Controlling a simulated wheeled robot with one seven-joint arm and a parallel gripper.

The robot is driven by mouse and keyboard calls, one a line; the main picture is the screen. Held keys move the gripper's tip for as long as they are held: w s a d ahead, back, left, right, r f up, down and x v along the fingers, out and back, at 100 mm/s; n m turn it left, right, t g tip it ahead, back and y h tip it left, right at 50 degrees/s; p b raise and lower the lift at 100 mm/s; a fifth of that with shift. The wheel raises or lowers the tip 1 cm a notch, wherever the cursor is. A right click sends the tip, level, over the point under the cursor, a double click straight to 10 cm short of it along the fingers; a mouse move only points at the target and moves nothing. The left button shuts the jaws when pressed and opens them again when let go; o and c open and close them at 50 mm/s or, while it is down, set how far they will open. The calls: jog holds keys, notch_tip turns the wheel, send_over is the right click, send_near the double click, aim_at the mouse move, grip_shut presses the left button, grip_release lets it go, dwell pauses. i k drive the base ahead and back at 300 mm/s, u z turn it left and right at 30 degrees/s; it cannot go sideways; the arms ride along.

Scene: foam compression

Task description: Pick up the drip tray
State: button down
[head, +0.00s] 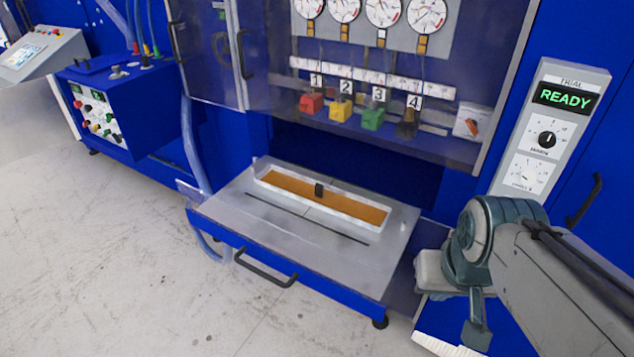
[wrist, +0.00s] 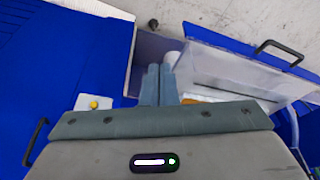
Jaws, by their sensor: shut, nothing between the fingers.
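The drip tray (head: 375,221) is a long white shallow tray with an orange-brown inside and a small black upright piece (head: 319,190) at its middle. It sits on the grey top of the blue pull-out shelf. My gripper (head: 477,338) is to the right of the shelf, apart from the tray, and looks pointed downward. In the wrist view, my gripper's two teal fingers (wrist: 160,72) are together with nothing between them. A sliver of orange (wrist: 198,100) shows beside them in that view, mostly hidden by my gripper's body.
The shelf (head: 290,236) has a front handle (head: 265,272) and clear side panels. Above the tray hang numbered coloured blocks (head: 342,110) under gauges. A grey control panel reading READY (head: 548,135) stands at right, near my arm. Open floor (head: 110,260) lies at left.

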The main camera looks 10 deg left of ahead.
aim_at(372, 215)
jog(key=u, duration=2.35)
jog(key=i, duration=1.65)
jog(key=z, duration=3.15)
jog(key=i, duration=0.5)
